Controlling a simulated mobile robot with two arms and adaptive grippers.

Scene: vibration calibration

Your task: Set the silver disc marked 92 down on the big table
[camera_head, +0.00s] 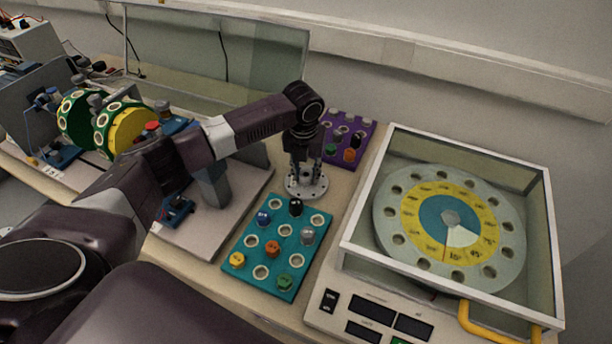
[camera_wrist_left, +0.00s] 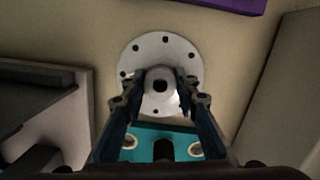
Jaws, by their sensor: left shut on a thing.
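The silver disc (camera_head: 306,188) is a round plate with holes around its rim and a raised hub. My left gripper (camera_head: 304,166) points down and is shut on the disc's hub. The disc is low over the bare table between the teal tray and the purple tray; I cannot tell whether it touches the surface. In the left wrist view the disc (camera_wrist_left: 160,50) shows between the fingers (camera_wrist_left: 160,88). No number is readable on it. The big table (camera_head: 342,187) shows bare around it. My right gripper is not in view.
A teal tray (camera_head: 260,227) with coloured plugs lies just in front of the disc. A purple tray (camera_head: 366,136) stands behind. A glass-walled machine with a dial (camera_head: 400,269) is at the right. A grey stand (camera_head: 222,232) and green-yellow drums (camera_head: 128,124) are at the left.

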